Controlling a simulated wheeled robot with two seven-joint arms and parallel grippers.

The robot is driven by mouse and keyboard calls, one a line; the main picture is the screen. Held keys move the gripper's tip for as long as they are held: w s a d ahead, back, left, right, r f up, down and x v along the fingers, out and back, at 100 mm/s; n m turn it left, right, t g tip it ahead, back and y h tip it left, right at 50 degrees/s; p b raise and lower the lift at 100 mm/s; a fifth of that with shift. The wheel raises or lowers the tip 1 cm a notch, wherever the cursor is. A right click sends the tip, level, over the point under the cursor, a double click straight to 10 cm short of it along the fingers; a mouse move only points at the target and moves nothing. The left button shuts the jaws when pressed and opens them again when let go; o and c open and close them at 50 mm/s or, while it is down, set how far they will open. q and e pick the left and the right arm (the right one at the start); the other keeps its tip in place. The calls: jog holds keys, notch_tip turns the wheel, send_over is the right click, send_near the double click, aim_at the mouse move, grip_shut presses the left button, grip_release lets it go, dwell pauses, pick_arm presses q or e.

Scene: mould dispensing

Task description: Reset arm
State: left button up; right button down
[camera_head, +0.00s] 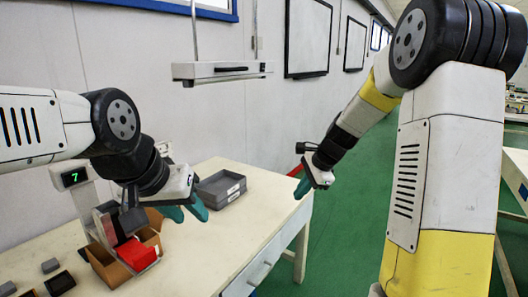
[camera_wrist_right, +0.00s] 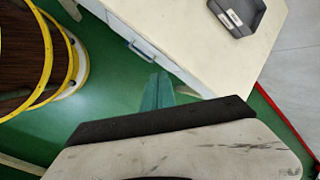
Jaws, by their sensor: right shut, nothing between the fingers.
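My left gripper (camera_head: 187,214) is over the table (camera_head: 225,240), beside the cardboard box. Its teal fingers look spread apart with nothing between them. My right gripper (camera_head: 302,189) hangs off the table's right side, above the green floor, and is shut and empty. Its closed teal fingers also show in the right wrist view (camera_wrist_right: 157,92), over the floor near the table edge. My right arm is bent, with its forearm reaching left and down from the elbow at the upper right.
A cardboard box (camera_head: 107,269) with a red block (camera_head: 136,254) stands by a device with a green display (camera_head: 74,177). A grey tray (camera_head: 220,188) lies at the table's back. Small dark moulds (camera_head: 60,283) lie front left. Yellow-rimmed round furniture (camera_wrist_right: 70,60) shows in the wrist view.

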jog(key=s+d+r+n+t, duration=0.1)
jog(key=s+r+n, duration=0.2)
jog(key=s+n, duration=0.2)
jog(key=s+d+r+n+h, duration=0.1)
jog(key=s+r+n, duration=0.3)
jog(key=s, duration=0.8)
jog(key=s+d+r+n+t+h, duration=0.1)
jog(key=s+r+n, duration=0.3)
jog(key=s, duration=0.5)
jog(key=shift+s+n+t, duration=0.2)
jog(key=shift+n+t, duration=0.1)
jog(key=shift+n, duration=0.8)
